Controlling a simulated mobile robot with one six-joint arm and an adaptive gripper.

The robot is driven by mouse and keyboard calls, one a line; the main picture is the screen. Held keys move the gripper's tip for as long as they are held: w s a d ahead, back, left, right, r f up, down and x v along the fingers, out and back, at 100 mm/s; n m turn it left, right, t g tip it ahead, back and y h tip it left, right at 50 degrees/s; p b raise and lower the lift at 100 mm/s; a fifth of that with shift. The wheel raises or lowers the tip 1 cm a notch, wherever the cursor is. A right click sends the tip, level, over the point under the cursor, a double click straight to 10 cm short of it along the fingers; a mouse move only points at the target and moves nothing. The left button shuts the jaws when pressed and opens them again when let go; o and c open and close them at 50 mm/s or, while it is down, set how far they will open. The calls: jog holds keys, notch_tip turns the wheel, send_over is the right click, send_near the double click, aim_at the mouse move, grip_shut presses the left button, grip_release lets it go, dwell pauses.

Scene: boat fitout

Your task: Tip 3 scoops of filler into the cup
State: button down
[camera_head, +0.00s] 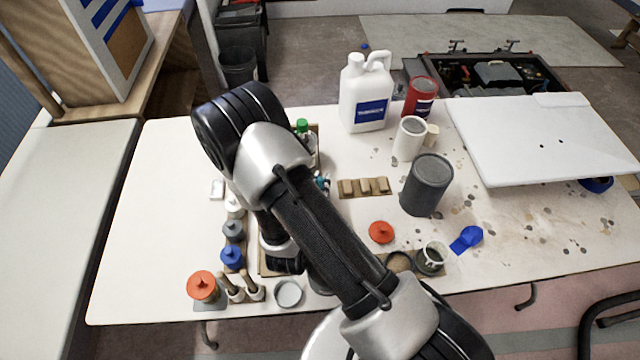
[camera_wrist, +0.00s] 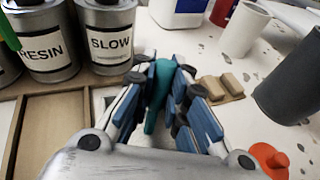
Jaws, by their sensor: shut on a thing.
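My gripper (camera_wrist: 160,80) is shut on a slim teal piece (camera_wrist: 157,97) in the wrist view. The piece stands between the blue-padded fingers; its lower end is hidden, so I cannot tell whether it is a scoop's handle. In the head view my arm hides most of the gripper. A small cup with a pale rim (camera_head: 433,256) sits in a holder at the table's front. A pale round dish or cup (camera_head: 289,293) stands at the front left. A dark grey canister (camera_head: 426,185) stands right of my arm; its contents cannot be made out.
Tins labelled RESIN (camera_wrist: 45,42) and SLOW (camera_wrist: 108,38) stand left of my gripper, behind a wooden tray (camera_wrist: 50,135). Wooden blocks (camera_head: 364,187), an orange knobbed lid (camera_head: 381,232), a blue item (camera_head: 467,238) and a white jug (camera_head: 365,95) are on the table. The right front has free room.

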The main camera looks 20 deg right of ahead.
jog(key=shift+r+p, duration=3.2)
jog(key=shift+r, duration=1.05)
jog(key=shift+a, duration=0.1)
